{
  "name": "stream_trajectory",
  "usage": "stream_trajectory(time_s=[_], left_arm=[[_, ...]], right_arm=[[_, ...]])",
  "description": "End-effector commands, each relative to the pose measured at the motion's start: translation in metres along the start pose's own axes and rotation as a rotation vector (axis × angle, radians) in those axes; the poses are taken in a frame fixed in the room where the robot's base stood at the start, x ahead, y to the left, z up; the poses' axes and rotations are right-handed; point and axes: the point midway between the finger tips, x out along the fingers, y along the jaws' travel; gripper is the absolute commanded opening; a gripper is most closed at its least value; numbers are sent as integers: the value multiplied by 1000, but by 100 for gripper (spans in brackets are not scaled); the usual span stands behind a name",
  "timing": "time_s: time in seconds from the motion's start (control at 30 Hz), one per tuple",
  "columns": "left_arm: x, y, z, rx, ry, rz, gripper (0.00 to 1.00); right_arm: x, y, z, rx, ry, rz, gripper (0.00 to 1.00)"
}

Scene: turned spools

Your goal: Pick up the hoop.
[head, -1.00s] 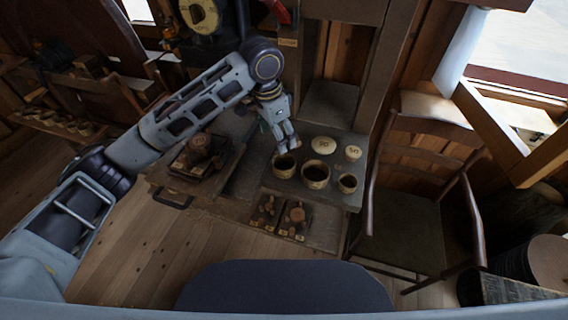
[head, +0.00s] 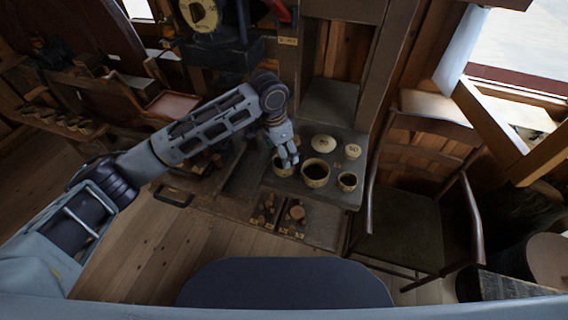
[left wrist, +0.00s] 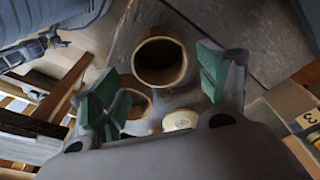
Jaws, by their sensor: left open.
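Several hollow round wooden pieces stand on the dark bench top; I cannot tell for sure which one is the hoop. In the head view they are a left one (head: 279,169), a middle one (head: 315,174) and a smaller right one (head: 347,181). My left gripper (head: 289,160) is just over the left one and partly hides it. In the left wrist view, my open, empty left gripper (left wrist: 160,82) has green-padded fingers spread apart. A hollow piece (left wrist: 160,83) shows beyond and between them, with a second opening (left wrist: 134,112) beside it. My right gripper is not in view.
Two pale flat discs (head: 323,143) (head: 353,151) lie behind the hollow pieces. In front, two small dark trays (head: 292,229) hold wooden pieces. A wooden chair (head: 405,225) stands close on the right. A dark post (head: 384,70) rises behind the bench.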

Motion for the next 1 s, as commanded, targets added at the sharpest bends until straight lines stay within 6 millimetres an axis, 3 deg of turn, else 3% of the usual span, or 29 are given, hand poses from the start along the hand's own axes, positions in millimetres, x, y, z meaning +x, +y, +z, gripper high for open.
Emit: stream_trajectory(time_s=[0.53, 1.0], left_arm=[[8, 0, 0, 0, 0, 0, 76], [53, 0, 0, 1, 0, 0, 76]], right_arm=[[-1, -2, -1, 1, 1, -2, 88], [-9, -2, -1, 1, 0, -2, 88]])
